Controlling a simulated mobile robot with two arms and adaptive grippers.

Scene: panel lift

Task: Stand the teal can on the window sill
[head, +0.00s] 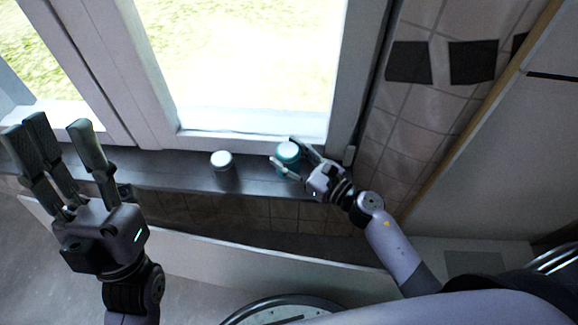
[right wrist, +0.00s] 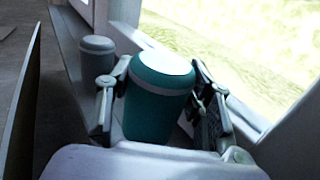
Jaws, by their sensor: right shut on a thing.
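The teal can (head: 288,152), with a white top, is upright at the dark window sill (head: 180,172), near the right end of the window. My right gripper (head: 286,156) is shut on it, with fingers on both sides. The right wrist view shows the can (right wrist: 150,105) between the fingers (right wrist: 155,100). Its base is hidden, so I cannot tell whether it touches the sill. My left gripper (head: 58,135) is open and empty, raised at the left.
A grey can (head: 222,168) with a white top stands on the sill to the left of the teal can; it also shows in the right wrist view (right wrist: 97,62). The window frame (head: 250,141) rises behind the sill. A tiled wall (head: 410,125) bounds the right side.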

